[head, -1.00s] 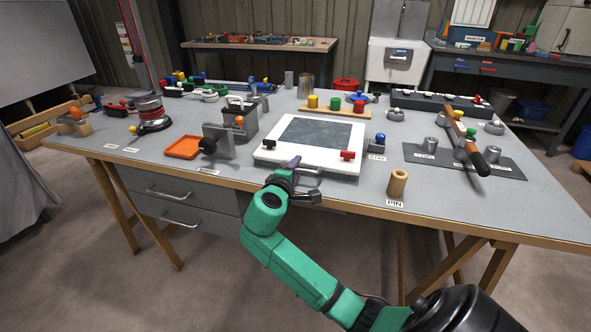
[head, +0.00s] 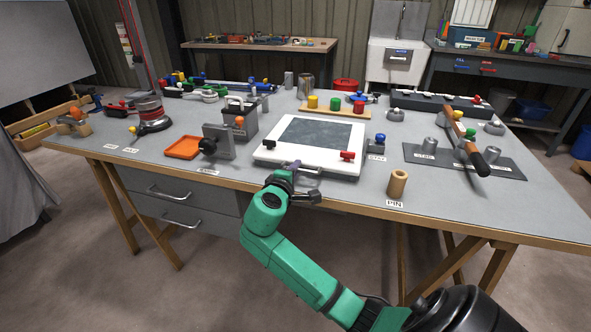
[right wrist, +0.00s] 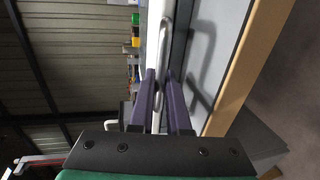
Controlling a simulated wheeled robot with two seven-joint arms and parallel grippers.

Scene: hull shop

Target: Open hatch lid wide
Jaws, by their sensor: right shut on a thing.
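The hatch lid (head: 273,156) is a white, square-framed panel with a dark grey window, lying flat near the table's front edge. A black latch (head: 269,144) stands at its front left and a red latch (head: 347,156) at its front right. A silver bar handle (head: 307,169) sits on its front edge; it also shows in the right wrist view (right wrist: 165,50). My right gripper (head: 291,166) is shut on this handle, its purple fingers on either side of the bar in the right wrist view (right wrist: 163,83). My left gripper is out of view.
A grey block with a black knob (head: 208,146) and an orange tray (head: 184,147) stand left of the lid. A tan cylinder (head: 397,183) stands to the right. A board with colored cylinders (head: 322,109) lies just behind the lid.

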